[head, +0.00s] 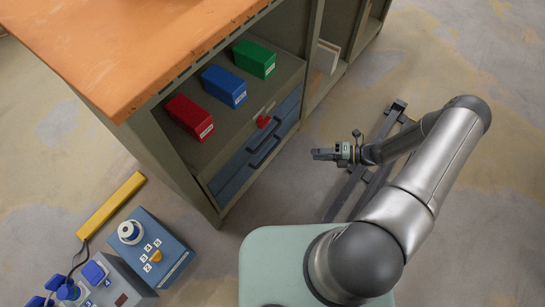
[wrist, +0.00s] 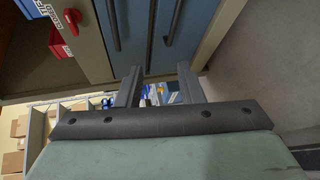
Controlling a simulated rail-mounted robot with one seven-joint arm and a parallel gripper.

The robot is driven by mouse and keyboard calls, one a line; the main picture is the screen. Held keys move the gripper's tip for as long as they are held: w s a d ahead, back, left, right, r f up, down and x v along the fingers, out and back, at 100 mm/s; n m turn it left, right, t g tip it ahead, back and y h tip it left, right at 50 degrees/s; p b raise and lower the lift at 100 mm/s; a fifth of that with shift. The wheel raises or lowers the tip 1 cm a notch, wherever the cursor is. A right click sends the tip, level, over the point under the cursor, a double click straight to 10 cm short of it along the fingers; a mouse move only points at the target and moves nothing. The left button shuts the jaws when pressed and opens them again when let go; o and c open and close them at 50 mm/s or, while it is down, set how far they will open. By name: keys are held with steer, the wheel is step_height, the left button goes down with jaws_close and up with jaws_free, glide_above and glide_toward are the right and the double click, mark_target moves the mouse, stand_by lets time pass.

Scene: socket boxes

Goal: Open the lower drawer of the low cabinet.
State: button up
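The low cabinet (head: 190,172) stands left of my arm. Two blue drawer fronts with dark bar handles sit below its open shelf. The lower drawer's handle (head: 264,153) also shows at the top of the wrist view (wrist: 174,20), right of the upper handle (wrist: 113,25). Both drawers look closed. My gripper (head: 322,154) is in front of the drawers, apart from them, pointing left toward the cabinet. In the wrist view its two fingers (wrist: 158,84) are spread with nothing held between them. The lower handle lies ahead, roughly in line with the finger gap.
Red (head: 189,117), blue (head: 224,86) and green (head: 254,59) boxes stand on the shelf. A red knob (head: 263,121) is above the drawers. A blue control box (head: 150,248) and yellow bar (head: 111,204) lie at lower left. Floor before the drawers is clear.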

step_height(320, 180, down, 4)
steer(key=f+m+t, duration=0.1)
steer(key=m, duration=0.2)
steer(key=w+r+b+x, duration=0.1)
steer(key=b+x, duration=0.3)
steer(key=x, duration=1.3)
steer(key=shift+a+t, duration=0.3)
steer(key=shift+t, duration=0.1)
steer(key=shift+r, duration=0.1)
jaws_close()
